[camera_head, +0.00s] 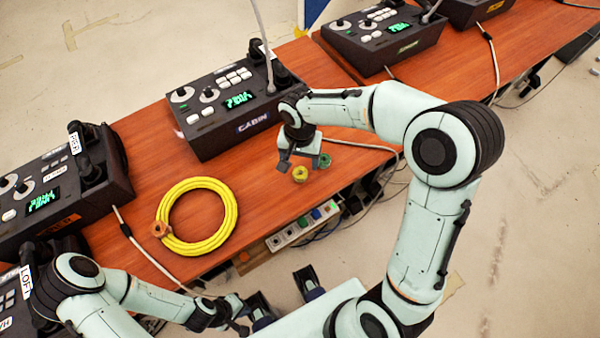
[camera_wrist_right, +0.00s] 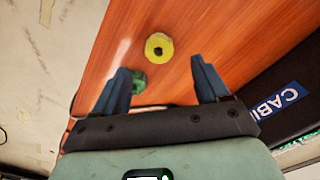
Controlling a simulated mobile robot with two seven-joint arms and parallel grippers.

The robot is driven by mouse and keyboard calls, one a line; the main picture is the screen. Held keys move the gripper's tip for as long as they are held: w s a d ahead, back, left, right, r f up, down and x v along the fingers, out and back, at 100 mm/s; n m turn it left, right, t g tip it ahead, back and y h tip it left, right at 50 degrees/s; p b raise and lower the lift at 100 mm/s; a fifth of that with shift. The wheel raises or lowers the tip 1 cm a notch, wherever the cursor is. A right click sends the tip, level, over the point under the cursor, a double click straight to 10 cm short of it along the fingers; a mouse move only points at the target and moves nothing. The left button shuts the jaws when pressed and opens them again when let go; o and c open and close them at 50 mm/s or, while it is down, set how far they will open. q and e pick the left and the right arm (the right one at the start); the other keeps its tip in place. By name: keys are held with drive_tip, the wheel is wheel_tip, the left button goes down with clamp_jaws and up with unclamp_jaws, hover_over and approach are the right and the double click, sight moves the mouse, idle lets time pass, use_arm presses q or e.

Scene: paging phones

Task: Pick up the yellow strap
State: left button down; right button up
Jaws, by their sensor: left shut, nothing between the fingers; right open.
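A small yellow ring-shaped roll, which looks like the yellow strap (camera_head: 300,174), lies on the wooden table near its front edge. It also shows in the right wrist view (camera_wrist_right: 160,38), ahead of the fingertips and roughly between their lines. My right gripper (camera_head: 299,160) is open and empty, pointing down over the table just behind the yellow roll. A similar green roll (camera_head: 324,160) lies close beside the yellow one; in the right wrist view it is partly covered by a finger (camera_wrist_right: 139,82). My left gripper (camera_head: 241,318) is shut and empty, low in the picture, away from the roll.
A large yellow coil (camera_head: 229,215) lies on the table to the left. The CABIN paging phone (camera_head: 222,105) stands behind it, with other phones at both sides. A white cable (camera_head: 365,145) crosses near the rolls. A power strip (camera_head: 303,226) sits below the table's front edge.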

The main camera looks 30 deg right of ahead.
sight(300, 173)
drive_tip(key=shift+f, duration=0.75)
wheel_tip(300, 173, down, 5)
drive_tip(key=shift+s+f, duration=0.1)
drive_tip(key=shift+s, duration=0.05)
drive_tip(key=c, duration=1.1)
